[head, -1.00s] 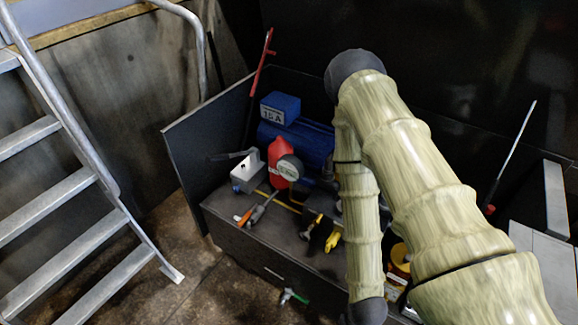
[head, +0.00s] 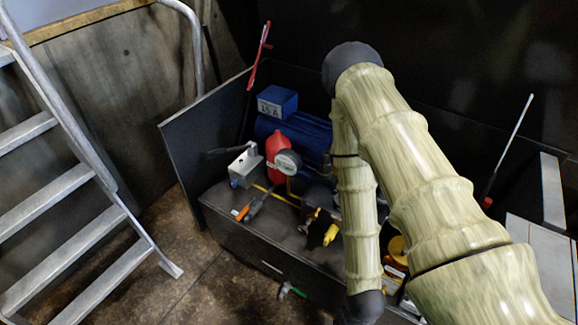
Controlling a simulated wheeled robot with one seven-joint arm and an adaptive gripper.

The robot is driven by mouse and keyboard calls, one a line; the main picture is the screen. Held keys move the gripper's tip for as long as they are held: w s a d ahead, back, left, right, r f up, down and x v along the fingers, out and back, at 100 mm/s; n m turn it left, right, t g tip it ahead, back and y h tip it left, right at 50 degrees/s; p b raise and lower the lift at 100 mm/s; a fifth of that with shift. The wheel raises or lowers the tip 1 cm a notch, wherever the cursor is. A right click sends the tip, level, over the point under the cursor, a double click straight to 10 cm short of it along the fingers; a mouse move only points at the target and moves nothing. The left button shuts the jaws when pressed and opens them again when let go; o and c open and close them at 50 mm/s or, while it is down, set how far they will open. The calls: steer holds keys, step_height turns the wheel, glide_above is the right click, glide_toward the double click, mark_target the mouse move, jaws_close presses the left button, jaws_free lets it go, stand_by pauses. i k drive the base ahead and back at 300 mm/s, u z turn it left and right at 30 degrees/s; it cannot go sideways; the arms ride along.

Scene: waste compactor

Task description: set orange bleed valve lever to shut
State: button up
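The orange lever (head: 241,213) shows as a small orange grip at the left front of the dark cabinet top. It lies beside a grey valve body (head: 254,207) and points toward the lower left. Its exact setting is too small to tell. My gripper is not in view; my forearm runs down to a dark wrist joint near the bottom edge, right of the lever and apart from it in the picture. Nothing visible touches the lever.
Near the lever stand a grey box (head: 243,168), a red bottle (head: 277,147), a round gauge (head: 288,162) and a yellow handle (head: 331,235). A green-handled valve (head: 287,290) is on the cabinet front. A metal stair (head: 70,190) stands left, with open floor between.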

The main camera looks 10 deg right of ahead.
mark_target(240, 216)
steer(key=k, duration=1.3)
steer(key=u, duration=0.75)
steer(key=i, duration=1.3)
steer(key=z, duration=0.5)
